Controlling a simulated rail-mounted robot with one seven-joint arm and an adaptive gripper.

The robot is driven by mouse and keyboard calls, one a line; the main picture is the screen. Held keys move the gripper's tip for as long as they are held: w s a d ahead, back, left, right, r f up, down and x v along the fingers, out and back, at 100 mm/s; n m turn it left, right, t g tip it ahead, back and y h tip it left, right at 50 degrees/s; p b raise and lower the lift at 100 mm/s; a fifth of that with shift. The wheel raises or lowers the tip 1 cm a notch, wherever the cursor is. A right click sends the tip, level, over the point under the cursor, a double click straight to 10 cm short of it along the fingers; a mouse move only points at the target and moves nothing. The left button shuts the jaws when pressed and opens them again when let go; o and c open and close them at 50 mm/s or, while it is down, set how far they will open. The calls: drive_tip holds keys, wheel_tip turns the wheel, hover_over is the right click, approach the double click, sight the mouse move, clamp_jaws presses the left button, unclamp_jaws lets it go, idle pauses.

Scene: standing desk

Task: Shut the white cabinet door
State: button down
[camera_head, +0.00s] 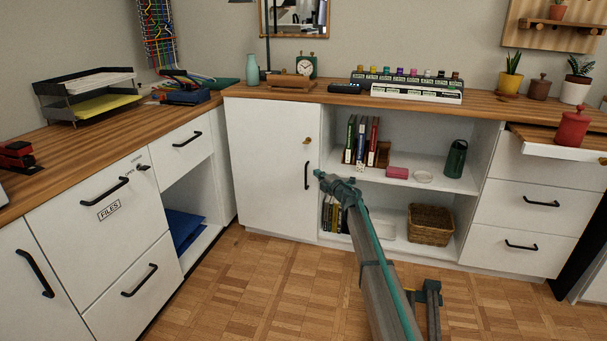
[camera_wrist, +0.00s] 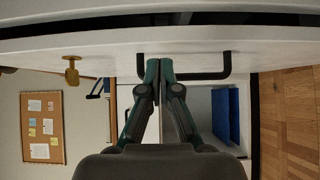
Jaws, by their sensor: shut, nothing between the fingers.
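The white cabinet door (camera_head: 263,165) is in the middle of the head view, left of the open shelves. It has a black bar handle (camera_head: 307,176) and a small brass knob (camera_head: 307,141) above it. It looks flush or nearly flush with the cabinet; a small gap is hard to judge. My gripper (camera_head: 319,174) is just right of the handle, by the door's free edge. In the wrist view my gripper (camera_wrist: 159,66) is shut and empty, its fingertips close to the door's face at the handle (camera_wrist: 205,76). Contact cannot be told. The brass knob (camera_wrist: 71,72) is to the left there.
The open shelves hold binders (camera_head: 361,143), a green canister (camera_head: 455,158) and a wicker basket (camera_head: 430,224). At right a drawer-like front (camera_head: 555,151) juts out near a red pot (camera_head: 572,127). A file cabinet (camera_head: 100,210) stands at left. The parquet floor (camera_head: 250,290) before the door is clear.

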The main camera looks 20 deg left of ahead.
drive_tip(key=shift+w+d+g, duration=0.15)
drive_tip(key=shift+w+g, duration=0.15)
drive_tip(key=shift+w, duration=0.1)
drive_tip(key=shift+n+y, duration=0.3)
drive_tip(key=shift+d+p, duration=0.1)
drive_tip(key=shift+p, duration=0.2)
